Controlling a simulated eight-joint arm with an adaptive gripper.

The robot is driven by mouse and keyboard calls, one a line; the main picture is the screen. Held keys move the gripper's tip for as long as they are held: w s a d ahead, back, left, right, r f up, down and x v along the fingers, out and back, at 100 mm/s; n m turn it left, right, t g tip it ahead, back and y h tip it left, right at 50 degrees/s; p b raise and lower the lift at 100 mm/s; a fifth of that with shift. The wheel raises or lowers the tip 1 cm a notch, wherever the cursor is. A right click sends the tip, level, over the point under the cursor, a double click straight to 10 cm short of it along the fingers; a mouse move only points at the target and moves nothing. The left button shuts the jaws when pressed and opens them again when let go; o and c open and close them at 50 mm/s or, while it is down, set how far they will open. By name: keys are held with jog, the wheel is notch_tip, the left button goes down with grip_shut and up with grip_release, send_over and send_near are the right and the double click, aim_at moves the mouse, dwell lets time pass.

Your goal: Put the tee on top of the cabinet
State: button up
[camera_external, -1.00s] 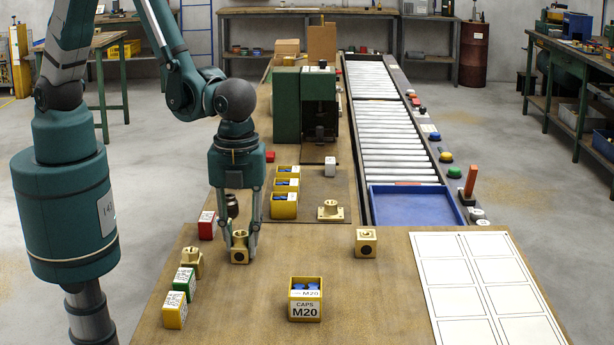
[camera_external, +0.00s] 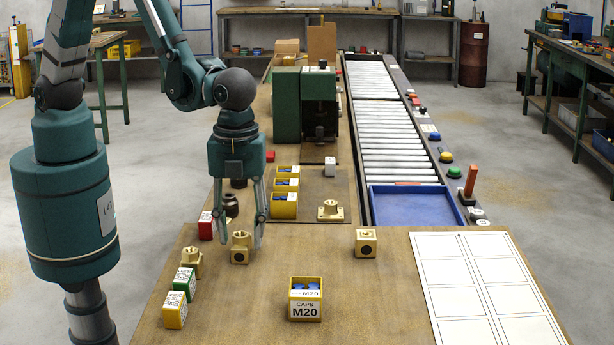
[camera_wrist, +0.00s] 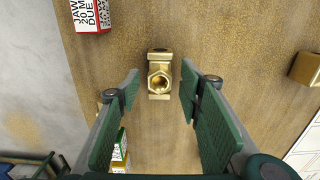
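A brass fitting (camera_external: 240,249), which looks like the tee, stands on the wooden bench below my gripper (camera_external: 240,239). It has a collar on top and a dark round hole in its front. In the wrist view the fitting (camera_wrist: 160,76) shows its open bore, just beyond and between my fingertips (camera_wrist: 161,84). My fingers are spread wide, one on each side, with nothing held. A green cabinet-like box (camera_external: 286,108) stands farther back on the bench, with a flat top, beside a green machine (camera_external: 319,95).
Other brass fittings stand at the left (camera_external: 191,261), right (camera_external: 365,243) and behind (camera_external: 330,211). A red box (camera_external: 206,225), yellow bins (camera_external: 284,206) and a caps bin (camera_external: 305,300) are nearby. A blue tray (camera_external: 412,203) ends the roller conveyor. Bare bench lies right of the fitting.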

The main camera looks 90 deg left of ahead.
aim_at(242, 233)
notch_tip(242, 233, up, 10)
dwell(0.6)
dwell(0.6)
jog(key=s+a+r+n+t+h, duration=0.1)
jog(key=s+a+r+n+t, duration=0.15)
jog(key=a+r+n, duration=0.85)
jog(key=s+a+r+n+t, duration=0.1)
jog(key=s+a+r+n, duration=0.1)
jog(key=a, duration=0.5)
jog(key=s+a+r+n+t, duration=0.2)
jog(key=s+a+r, duration=0.1)
jog(key=s+a, duration=0.2)
jog(key=s+a+r+n+t+y, duration=0.1)
jog(key=s+a+r+n, duration=0.1)
jog(key=a, duration=0.8)
jog(key=shift+s+r+n+t, duration=0.2)
jog(key=shift+s+n+t, duration=0.25)
jog(key=shift+s, duration=0.4)
notch_tip(242, 233, down, 6)
jog(key=b, duration=0.6)
jog(key=shift+f, duration=0.25)
